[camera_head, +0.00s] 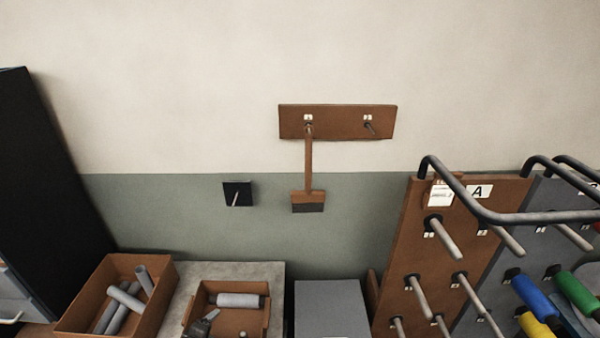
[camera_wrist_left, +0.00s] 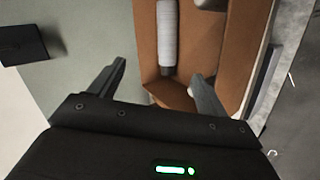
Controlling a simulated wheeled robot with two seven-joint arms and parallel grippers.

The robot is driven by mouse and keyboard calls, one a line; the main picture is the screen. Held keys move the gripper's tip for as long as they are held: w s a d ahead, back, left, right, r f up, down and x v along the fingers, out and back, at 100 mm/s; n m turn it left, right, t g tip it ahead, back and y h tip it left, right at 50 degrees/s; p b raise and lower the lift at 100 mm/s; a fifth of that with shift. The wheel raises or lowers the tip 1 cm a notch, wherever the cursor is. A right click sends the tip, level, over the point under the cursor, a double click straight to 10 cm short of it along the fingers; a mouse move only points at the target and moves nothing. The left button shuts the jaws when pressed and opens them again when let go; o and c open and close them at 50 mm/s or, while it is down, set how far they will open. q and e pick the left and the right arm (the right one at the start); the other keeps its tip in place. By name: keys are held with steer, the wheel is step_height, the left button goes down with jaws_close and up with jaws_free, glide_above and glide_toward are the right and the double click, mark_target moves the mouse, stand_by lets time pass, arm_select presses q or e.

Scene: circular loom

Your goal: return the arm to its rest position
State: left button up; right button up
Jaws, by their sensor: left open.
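My left gripper (camera_wrist_left: 162,82) shows in the left wrist view with its two dark fingers spread apart and nothing between them. Beyond the fingers is a brown bin (camera_wrist_left: 222,50) holding a grey cylinder (camera_wrist_left: 168,35). The gripper appears above or in front of this bin; the exact distance cannot be told. Neither of my arms or grippers shows in the head view. My right gripper is not in view.
A brown bin of grey tubes (camera_head: 80,318) and a smaller bin (camera_head: 263,318) stand on a grey surface (camera_head: 270,270). A brush (camera_head: 308,200) hangs from a wall board (camera_head: 340,122). At right, a pegged brown panel (camera_head: 405,245) and black rails (camera_head: 455,188) stick out.

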arm_select(q)
steer(key=s+a+r+m+g+y, duration=0.1)
steer(key=s+r+m+g, duration=0.1)
steer(key=s+m, duration=0.35)
steer(key=s+a+r+m+g+y, duration=0.1)
steer(key=s+a+r+m+g, duration=0.15)
steer(key=s, duration=0.55)
steer(key=s+d+r+m+g, duration=0.2)
steer(key=s+d+r+m, duration=0.3)
steer(key=s, duration=0.4)
steer(key=s+d+r+m+g, duration=0.1)
steer(key=s+d+r+m, duration=0.2)
steer(key=s+r, duration=0.6)
step_height(320, 180, down, 38)
steer(key=s+f+g+b, duration=0.1)
steer(key=s+g+b, duration=0.1)
steer(key=b, duration=0.7)
steer(key=s+a+f+b, duration=0.3)
steer(key=s+f+b, duration=0.2)
steer(key=s+f, duration=1)
step_height(320, 180, down, 4)
steer(key=shift+s+a+r+g, duration=0.1)
steer(key=shift+s+a+g, duration=0.05)
steer(key=shift+s+g, duration=0.2)
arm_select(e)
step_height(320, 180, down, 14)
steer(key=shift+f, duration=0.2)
